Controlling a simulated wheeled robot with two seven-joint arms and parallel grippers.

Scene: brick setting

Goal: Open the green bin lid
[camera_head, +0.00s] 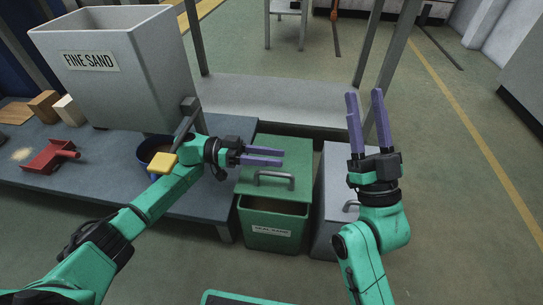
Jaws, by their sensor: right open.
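The green bin (272,233) stands on the floor at the right end of the blue-grey table. Its green lid (262,187) carries a grey bar handle (275,175). A dark gap shows between the lid's front edge and the labelled bin front. My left gripper (283,157) is over the rear part of the lid, behind the handle, its fingers pointing right. A gap shows between its fingers, with nothing held; I cannot tell whether it touches the lid. My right gripper (365,93) is open and empty, pointing up and away, to the right of the green bin.
A grey bin (332,188) stands close to the right of the green bin, partly hidden by my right arm. The table (110,165) holds the FINE SAND hopper (125,95), a red scoop (48,157) and a dark blue bowl (147,150). Floor at right is clear.

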